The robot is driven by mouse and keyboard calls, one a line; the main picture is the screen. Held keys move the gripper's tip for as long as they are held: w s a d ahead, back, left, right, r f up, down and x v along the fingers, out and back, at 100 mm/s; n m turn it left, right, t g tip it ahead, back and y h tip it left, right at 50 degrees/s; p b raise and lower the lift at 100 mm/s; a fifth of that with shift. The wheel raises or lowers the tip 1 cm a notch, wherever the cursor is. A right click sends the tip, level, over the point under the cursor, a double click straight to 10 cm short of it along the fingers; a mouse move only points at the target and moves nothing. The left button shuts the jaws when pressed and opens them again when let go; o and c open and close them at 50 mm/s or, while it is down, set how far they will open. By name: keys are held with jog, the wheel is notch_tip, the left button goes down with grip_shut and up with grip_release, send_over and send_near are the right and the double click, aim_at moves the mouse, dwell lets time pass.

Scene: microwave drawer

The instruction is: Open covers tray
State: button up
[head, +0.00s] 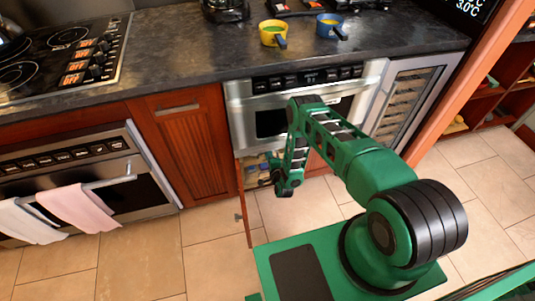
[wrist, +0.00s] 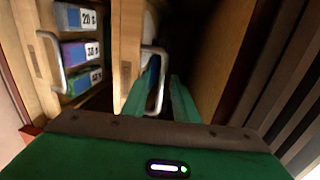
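In the wrist view, a narrow light-wood tray front (wrist: 125,45) with a metal loop handle (wrist: 161,62) stands inside the dark cabinet. I cannot read any "covers" label on it. My gripper (wrist: 157,105) has its two green fingers apart, one on either side of the lower part of this handle; I see no clear grip on it. The space behind the handle is dark. In the head view my gripper (head: 283,188) is low at the open cabinet under the microwave drawer (head: 270,122), and its fingertips are hard to make out.
Another wooden front with a metal handle (wrist: 50,62) is at left in the wrist view, beside several labelled boxes (wrist: 78,52). An open cabinet door (head: 243,205) stands left of my gripper. A glass-fronted cooler (head: 405,97) is at right. The tiled floor at left is clear.

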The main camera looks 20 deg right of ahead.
jog(key=shift+w, duration=0.2)
grip_shut()
jog(key=shift+s+f, duration=0.1)
jog(key=shift+s, duration=0.05)
dwell(1.2)
